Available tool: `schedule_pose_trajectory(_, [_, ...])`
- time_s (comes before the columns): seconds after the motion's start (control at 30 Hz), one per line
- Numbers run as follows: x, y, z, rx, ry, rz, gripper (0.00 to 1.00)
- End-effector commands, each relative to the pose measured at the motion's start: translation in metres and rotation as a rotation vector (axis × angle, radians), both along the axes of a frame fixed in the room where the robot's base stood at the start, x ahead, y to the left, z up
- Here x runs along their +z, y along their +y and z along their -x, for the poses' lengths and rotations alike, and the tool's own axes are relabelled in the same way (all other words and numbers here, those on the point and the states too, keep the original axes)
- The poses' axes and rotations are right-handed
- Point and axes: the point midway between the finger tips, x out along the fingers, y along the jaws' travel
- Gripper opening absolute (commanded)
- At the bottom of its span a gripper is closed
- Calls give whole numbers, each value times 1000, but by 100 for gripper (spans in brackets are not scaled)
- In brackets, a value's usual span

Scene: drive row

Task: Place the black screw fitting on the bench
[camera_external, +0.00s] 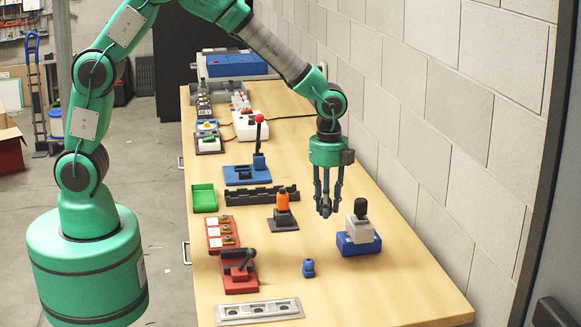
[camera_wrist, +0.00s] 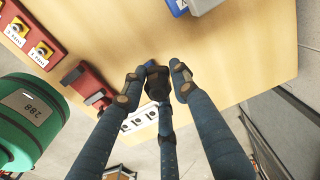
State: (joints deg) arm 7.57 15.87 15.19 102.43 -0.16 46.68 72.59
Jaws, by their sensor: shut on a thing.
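My three-fingered gripper (camera_external: 326,208) points down above the bench (camera_external: 345,290), to the left of and above the blue-based block. Its dark blue fingers are closed in. In the wrist view the fingertips (camera_wrist: 158,78) come together around the black screw fitting (camera_wrist: 157,84). The fingertips appear clear of the bench top.
A grey block with a black knob on a blue base (camera_external: 358,240) stands close to the gripper's right. A small blue fitting (camera_external: 308,268), a red device (camera_external: 238,272), an orange-topped piece (camera_external: 283,212) and a silver plate (camera_external: 258,311) are nearby. The front right bench top is bare.

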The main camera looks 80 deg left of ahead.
Motion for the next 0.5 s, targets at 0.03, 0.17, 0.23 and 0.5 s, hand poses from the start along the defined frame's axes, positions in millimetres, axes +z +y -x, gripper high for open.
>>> schedule_pose_trajectory(0.03, [-2,-18,-1,-23,1,0,2])
schedule_pose_trajectory(0.17, [-2,-61,-4,-73,2,0,3])
schedule_pose_trajectory(0.23, [-3,-84,-4,-100,2,0,3])
schedule_pose_trajectory(0.5, [-3,-152,1,-179,2,0,3])
